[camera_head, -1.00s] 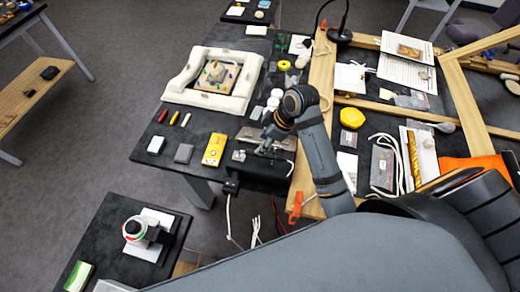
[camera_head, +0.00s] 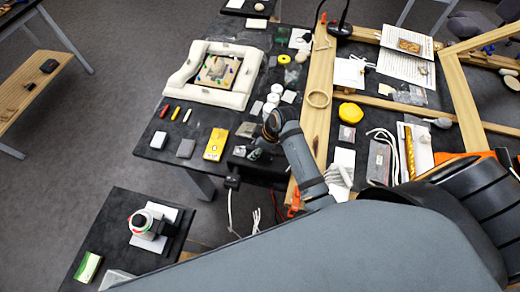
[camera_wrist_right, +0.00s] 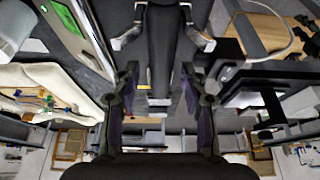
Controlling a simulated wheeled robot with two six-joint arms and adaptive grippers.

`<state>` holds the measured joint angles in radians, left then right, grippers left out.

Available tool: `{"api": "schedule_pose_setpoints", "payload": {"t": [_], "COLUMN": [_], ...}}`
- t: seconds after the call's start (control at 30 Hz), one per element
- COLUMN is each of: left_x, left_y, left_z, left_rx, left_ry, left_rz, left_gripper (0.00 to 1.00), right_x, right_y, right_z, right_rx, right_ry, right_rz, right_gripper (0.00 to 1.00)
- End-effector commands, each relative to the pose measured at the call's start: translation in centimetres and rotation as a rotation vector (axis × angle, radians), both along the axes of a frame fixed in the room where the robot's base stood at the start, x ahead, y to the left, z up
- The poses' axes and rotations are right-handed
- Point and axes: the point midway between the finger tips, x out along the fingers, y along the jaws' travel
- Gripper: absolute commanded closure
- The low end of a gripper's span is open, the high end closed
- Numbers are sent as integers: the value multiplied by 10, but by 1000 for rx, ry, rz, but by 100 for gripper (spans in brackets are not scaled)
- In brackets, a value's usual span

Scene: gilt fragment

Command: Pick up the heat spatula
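I cannot pick out the heat spatula for certain in either view. My right gripper (camera_head: 254,152) is over the front edge of the dark worktable (camera_head: 215,115), right of a yellow device (camera_head: 216,144). It is small and partly hidden by its wrist in the head view. The right wrist view shows its two fingers (camera_wrist_right: 160,92) spread apart, with nothing seen gripped between them. The arm and gripper cover part of the table edge, where a black box with a cable (camera_head: 232,182) shows. My left gripper is not in view.
A white padded frame (camera_head: 180,88) lies at the table's back left. White round pots (camera_head: 272,98) and a yellow lump (camera_head: 350,113) lie nearby. A low side table (camera_head: 120,210) carries a white device (camera_head: 145,222).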

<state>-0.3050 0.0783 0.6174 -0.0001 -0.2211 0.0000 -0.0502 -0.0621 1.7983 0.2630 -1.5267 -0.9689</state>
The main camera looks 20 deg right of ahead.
Motion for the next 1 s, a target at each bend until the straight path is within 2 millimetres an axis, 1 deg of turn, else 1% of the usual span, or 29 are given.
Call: {"api": "schedule_pose_setpoints", "payload": {"t": [0.03, 0.2, 0.3, 0.6, 0.7, 0.77, 1.0], "left_x": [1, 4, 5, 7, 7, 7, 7], "left_y": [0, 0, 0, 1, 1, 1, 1], "left_z": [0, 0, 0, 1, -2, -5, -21], "left_rx": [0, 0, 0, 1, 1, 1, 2], "left_ry": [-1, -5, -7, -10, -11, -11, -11], "left_rz": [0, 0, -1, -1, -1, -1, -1], "left_gripper": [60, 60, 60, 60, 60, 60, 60], "right_x": [0, 0, 0, 0, 1, 1, 2], "right_y": [0, 0, 0, 0, 0, 0, 0], "right_z": [0, 0, 0, 1, 5, 13, 68], "right_rx": [0, 0, 0, 0, 0, 1, 1], "right_ry": [0, 0, 0, 0, -3, -5, -7], "right_rz": [0, 0, 0, 0, 0, 1, 0], "right_gripper": [66, 89, 100, 100, 100, 100, 100]}}
